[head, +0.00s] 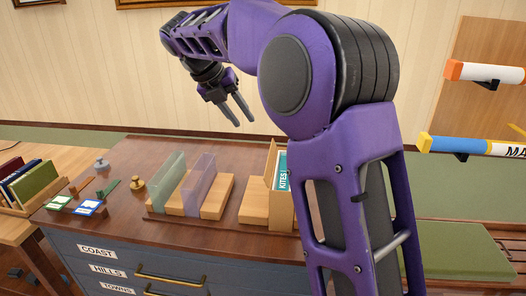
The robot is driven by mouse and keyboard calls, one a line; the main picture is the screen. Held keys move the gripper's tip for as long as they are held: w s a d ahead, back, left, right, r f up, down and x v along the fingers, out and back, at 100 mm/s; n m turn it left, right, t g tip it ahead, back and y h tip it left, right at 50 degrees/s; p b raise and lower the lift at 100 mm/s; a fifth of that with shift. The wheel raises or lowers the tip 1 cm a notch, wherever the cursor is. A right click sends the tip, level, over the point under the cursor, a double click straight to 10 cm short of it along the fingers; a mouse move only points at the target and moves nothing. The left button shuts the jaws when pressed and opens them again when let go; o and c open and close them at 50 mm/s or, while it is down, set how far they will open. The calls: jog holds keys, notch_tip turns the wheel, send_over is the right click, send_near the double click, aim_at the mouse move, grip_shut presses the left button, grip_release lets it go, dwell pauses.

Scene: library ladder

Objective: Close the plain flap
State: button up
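My gripper (243,121) hangs in the air above the back of the dark wooden cabinet top. Its two fingers point down and to the right, stand apart and hold nothing. Two translucent upright panels stand among pale wooden blocks on the cabinet: a greenish one (167,183) and a purple one (199,184) to its right. Neither shows a visible marking. I cannot tell which thing is the plain flap, or whether it is hidden behind my arm. My gripper is above and to the right of both panels, touching neither.
A wooden holder (270,200) with a teal "KITES" book (282,172) stands partly behind my arm. Brass weight (137,184), grey weight (102,163) and small cards (90,208) lie left on the cabinet (120,240). White rolls (487,72) project at right.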

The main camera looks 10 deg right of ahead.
aim_at(269, 156)
jog(key=b+x, duration=0.2)
jog(key=x, duration=1.4)
jog(key=shift+f, duration=0.2)
grip_shut()
dwell(0.6)
